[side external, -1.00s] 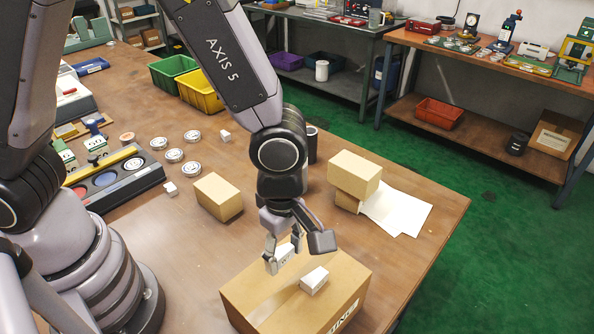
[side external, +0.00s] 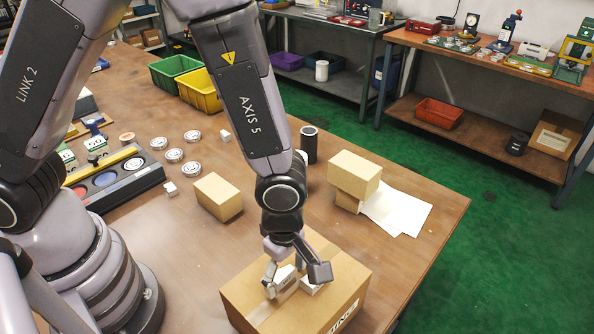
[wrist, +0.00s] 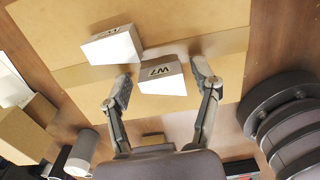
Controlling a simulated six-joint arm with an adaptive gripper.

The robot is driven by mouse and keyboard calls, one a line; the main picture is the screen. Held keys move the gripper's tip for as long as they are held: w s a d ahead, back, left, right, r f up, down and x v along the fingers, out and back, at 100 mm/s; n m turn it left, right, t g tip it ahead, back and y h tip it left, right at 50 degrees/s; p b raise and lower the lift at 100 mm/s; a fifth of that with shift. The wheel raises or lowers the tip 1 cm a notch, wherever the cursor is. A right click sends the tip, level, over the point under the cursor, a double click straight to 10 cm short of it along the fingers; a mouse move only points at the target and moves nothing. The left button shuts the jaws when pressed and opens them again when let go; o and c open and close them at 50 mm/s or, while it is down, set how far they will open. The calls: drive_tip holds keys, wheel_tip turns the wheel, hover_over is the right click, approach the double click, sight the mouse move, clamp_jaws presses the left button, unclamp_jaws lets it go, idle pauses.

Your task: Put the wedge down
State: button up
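A white wedge marked W7 (wrist: 160,78) sits between the two fingers of my gripper (wrist: 164,85), with a narrow gap showing on each side. It looks set down on top of the large cardboard box (side external: 250,300); the side external view also shows this wedge (side external: 285,276), partly covered by the fingers. My gripper (side external: 292,275) is low over the box top, fingers pointing down and apart. A second white wedge (wrist: 112,45) lies on the box close beside the first; in the side external view my gripper largely hides it.
A small carton (side external: 218,196) stands left of the large box. Two stacked cartons (side external: 355,172) and white paper (side external: 400,210) are to the right, with a dark cylinder (side external: 309,145) behind. Several bearing rings (side external: 175,155) and a sorting tray (side external: 120,180) lie left. Bare table lies between.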

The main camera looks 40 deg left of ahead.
sight(286, 275)
drive_tip(key=shift+r, duration=0.1)
drive_tip(key=w+a+r+m+t, duration=0.1)
drive_tip(key=a+r+m, duration=0.15)
drive_tip(key=r, duration=0.65)
drive_tip(key=w+a+r+m, duration=0.1)
drive_tip(key=a+r, duration=0.3)
drive_tip(key=r, duration=0.5)
drive_tip(key=s+a+r+m+t, duration=0.2)
drive_tip(key=s+a+r+m, duration=0.3)
drive_tip(key=a+m, duration=0.2)
drive_tip(key=s+a+r+m+t, duration=0.2)
drive_tip(key=s+a+r+m, duration=0.3)
drive_tip(key=a, duration=0.6)
drive_tip(key=shift+s+r+m+t, duration=0.2)
drive_tip(key=shift+m+t, duration=0.1)
drive_tip(key=shift+m, duration=0.95)
